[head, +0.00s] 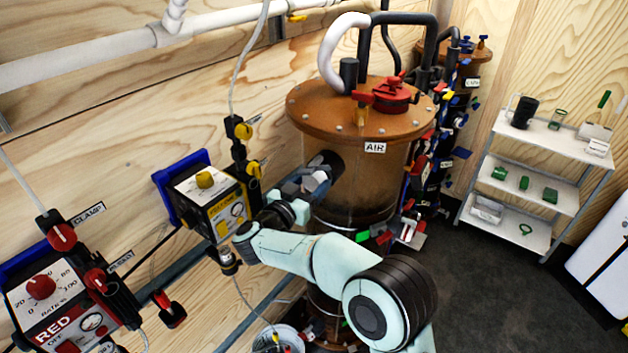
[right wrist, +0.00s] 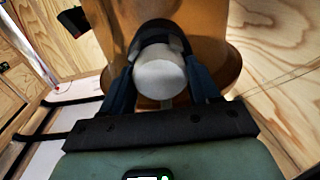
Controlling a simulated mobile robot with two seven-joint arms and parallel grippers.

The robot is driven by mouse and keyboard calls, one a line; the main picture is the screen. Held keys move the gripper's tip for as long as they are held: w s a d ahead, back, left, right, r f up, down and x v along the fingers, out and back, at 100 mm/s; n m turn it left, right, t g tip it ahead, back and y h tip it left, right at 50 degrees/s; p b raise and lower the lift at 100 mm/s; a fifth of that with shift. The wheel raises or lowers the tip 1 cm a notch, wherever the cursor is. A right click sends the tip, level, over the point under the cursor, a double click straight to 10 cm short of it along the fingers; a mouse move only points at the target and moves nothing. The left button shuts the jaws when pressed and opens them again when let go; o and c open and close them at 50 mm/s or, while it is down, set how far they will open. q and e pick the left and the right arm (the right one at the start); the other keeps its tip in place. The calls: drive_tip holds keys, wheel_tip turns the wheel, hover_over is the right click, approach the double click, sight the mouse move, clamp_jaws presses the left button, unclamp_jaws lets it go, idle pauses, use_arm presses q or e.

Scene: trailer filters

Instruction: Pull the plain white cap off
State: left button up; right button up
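The plain white cap (right wrist: 160,76) is a short round piece on the end of a dark stub (head: 328,163) on the side of the brown tank (head: 370,185). In the head view the cap (head: 319,176) shows small and partly covered by my fingers. My right gripper (right wrist: 160,62) faces the cap end-on, with one blue finger on each side. The fingertips lie against its sides at the stub, with no clear gap. The cap sits straight at the stub. My left gripper is in neither view.
A yellow control box (head: 215,205) and a red control box (head: 62,300) are on the wooden wall at left. A pale hose (head: 337,50) loops above the tank lid. A white shelf (head: 540,165) stands at right beyond open dark floor.

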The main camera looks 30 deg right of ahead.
drive_tip(key=v, duration=0.6)
idle(1.1)
